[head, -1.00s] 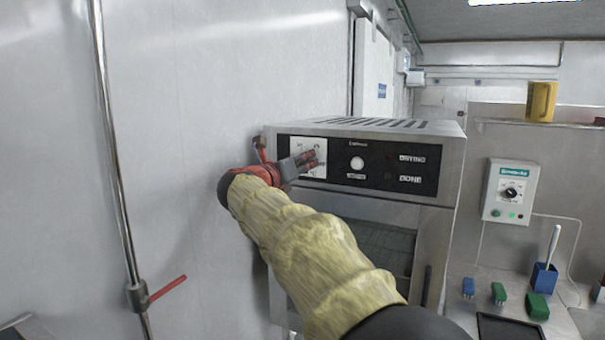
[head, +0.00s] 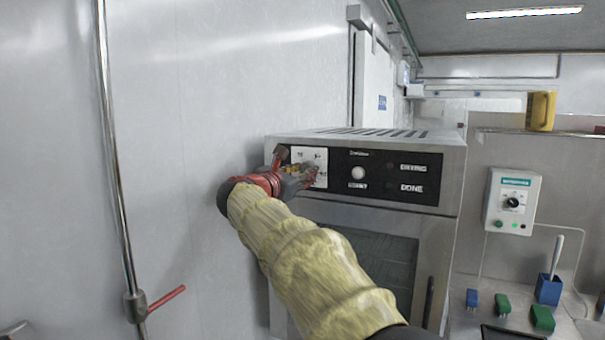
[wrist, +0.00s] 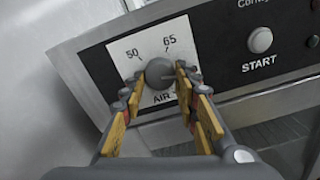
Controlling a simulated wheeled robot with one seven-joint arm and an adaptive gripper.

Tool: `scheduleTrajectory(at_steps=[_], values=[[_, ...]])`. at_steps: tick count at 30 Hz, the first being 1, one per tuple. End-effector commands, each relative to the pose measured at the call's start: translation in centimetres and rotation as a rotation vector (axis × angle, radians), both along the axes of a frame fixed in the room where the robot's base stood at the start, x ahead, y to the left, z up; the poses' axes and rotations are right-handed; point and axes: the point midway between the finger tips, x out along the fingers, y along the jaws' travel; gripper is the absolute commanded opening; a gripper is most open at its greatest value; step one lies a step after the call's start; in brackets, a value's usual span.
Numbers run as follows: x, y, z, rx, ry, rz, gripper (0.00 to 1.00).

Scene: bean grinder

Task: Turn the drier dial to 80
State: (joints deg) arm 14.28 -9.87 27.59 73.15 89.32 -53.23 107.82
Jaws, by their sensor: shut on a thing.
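The drier (head: 388,215) is a metal box with a black control panel and a white dial plate at the panel's left end. In the wrist view the plate (wrist: 130,50) shows the numbers 50 and 65 and part of a word starting "AIR". The grey round dial (wrist: 159,72) sits between the fingertips of my gripper (wrist: 160,85), which is shut on it. Yellow pads line the fingers. My gripper (head: 311,176) covers much of the plate in the head view. The 80 mark and the dial's pointer are hidden or unclear.
A white START button (wrist: 260,40) is right of the dial; DRYING and DONE labels are further right. A wall is close on the left, with a pipe and red lever (head: 166,299). A small control box (head: 512,201) hangs at right.

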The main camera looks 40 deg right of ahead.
Motion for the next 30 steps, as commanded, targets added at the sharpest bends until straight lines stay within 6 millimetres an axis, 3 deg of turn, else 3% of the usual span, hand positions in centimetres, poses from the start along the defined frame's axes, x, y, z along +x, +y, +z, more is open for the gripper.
scheduleTrajectory(at_steps=[16, 17, 26, 30], values=[[0.1, -0.01, -0.35, 0.012, -0.018, 0.0, 0.05], [0.1, -0.01, -0.35, 0.012, -0.018, 0.0, 0.32], [0.05, -0.01, -0.14, 0.01, -0.019, 0.0, 0.49], [0.04, -0.01, -0.11, 0.009, -0.02, 0.0, 0.49]])
